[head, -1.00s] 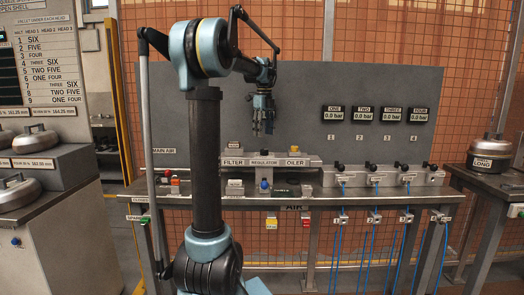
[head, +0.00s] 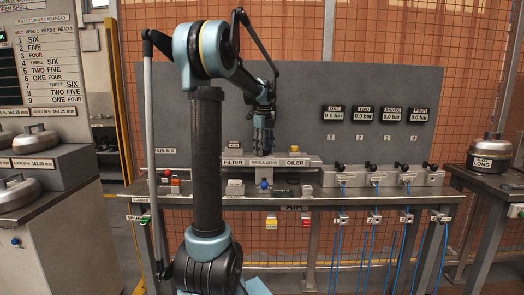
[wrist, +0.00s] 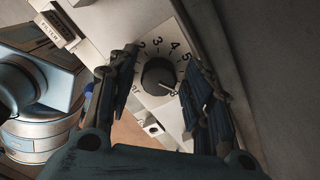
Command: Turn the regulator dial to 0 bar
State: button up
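The regulator dial (wrist: 158,76) is a dark round knob on a pale numbered plate in the wrist view. Its white pointer mark is toward the lower right, near a numeral that is hard to read. The numerals 2, 3, 4 and 5 run along its upper side. My gripper (wrist: 160,60) is open, with one finger to the left of the knob and one to the right, and gaps show on both sides. In the head view my gripper (head: 263,148) points down just above the regulator label (head: 264,162), and the dial itself is hidden.
The filter label (head: 233,162) and oiler label (head: 295,162) flank the regulator. A blue knob (head: 264,185) is below it on the bench. A grey panel (head: 300,100) stands close behind. Several valves line the bench to the right.

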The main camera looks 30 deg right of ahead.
jog(key=c, duration=0.7)
jog(key=shift+a, duration=0.1)
